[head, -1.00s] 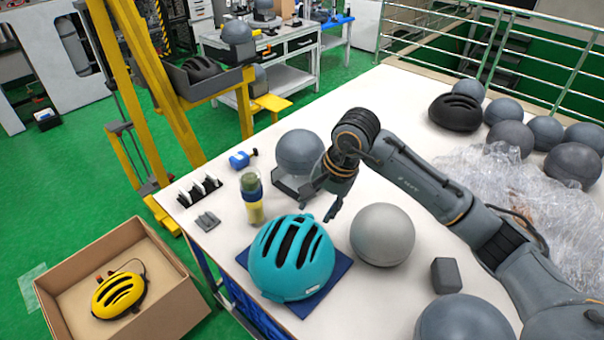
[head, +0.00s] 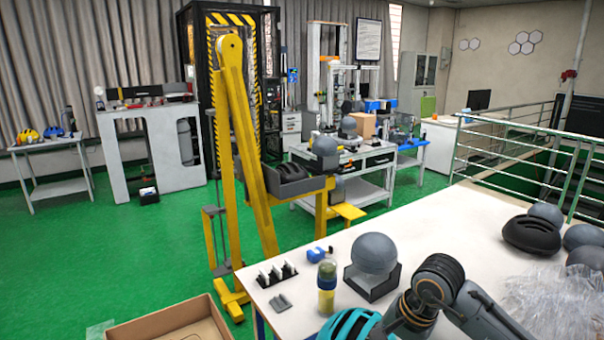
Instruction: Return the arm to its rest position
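My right arm (head: 478,312) comes in from the lower right over the white table (head: 450,232). Its wrist is bent down near the bottom edge, beside the teal helmet (head: 350,325). Only the upper part of my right gripper (head: 408,313) shows; its fingertips are cut off by the picture edge, so its opening is hidden. Nothing held by it can be seen. The teal helmet shows only its top. My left gripper is not in view.
A grey ball (head: 375,253) rests in a dark holder, next to a yellow-green bottle (head: 327,287). A black helmet (head: 532,234) and several balls stand at the right, by plastic wrap (head: 560,300). The yellow drop tower (head: 242,150) stands beyond the table. A cardboard box (head: 165,322) is at lower left.

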